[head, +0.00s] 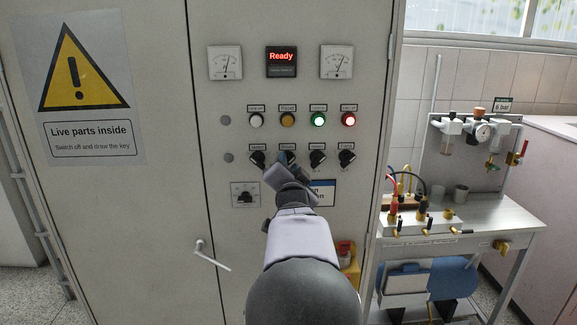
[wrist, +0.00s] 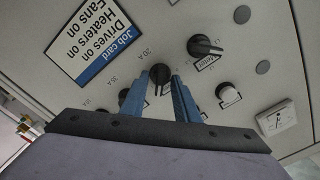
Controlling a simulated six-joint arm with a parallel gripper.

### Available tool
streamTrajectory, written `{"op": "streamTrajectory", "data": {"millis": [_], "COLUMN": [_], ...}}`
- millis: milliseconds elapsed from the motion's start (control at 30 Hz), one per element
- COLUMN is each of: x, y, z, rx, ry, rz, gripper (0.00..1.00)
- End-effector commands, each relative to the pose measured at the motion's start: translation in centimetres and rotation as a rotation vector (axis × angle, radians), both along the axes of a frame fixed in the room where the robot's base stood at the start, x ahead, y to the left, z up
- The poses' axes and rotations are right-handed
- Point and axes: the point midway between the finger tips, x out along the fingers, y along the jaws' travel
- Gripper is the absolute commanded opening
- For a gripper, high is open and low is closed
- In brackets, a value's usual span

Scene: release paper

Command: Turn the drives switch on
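In the head view, a row of black rotary switches sits on the cabinet panel below the lamps. Their labels are too small to read surely. My gripper (head: 282,168) is at the second switch from the left (head: 287,157) and partly covers it. In the wrist view, the two blue fingers of my gripper (wrist: 167,77) point at the panel, spread apart, with a dark knob (wrist: 161,72) between their tips. Whether they touch it is unclear. The leftmost switch (head: 258,158) is free beside my gripper; it also shows in the wrist view (wrist: 205,46).
A display (head: 281,62) reads "Ready" between two meters. Of the lamps, the green (head: 319,119) and red (head: 348,119) look lit. A job card (wrist: 92,38) reads "Drives on, Heaters on, Fans on". A workbench (head: 480,218) stands right.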

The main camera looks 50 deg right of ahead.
Motion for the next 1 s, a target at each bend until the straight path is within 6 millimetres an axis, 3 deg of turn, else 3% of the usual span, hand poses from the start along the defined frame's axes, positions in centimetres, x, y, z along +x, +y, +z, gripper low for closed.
{"op": "streamTrajectory", "data": {"millis": [267, 700, 1000], "x": [-0.5, -4.0, -5.2], "y": [0.5, 3.9, 5.1], "z": [0.0, 0.0, 0.0], "rx": [-0.002, -0.002, 0.0], "ry": [0.0, -0.002, 0.0], "rz": [0.0, -0.001, -0.001], "gripper": [0.28, 0.28, 0.28]}}
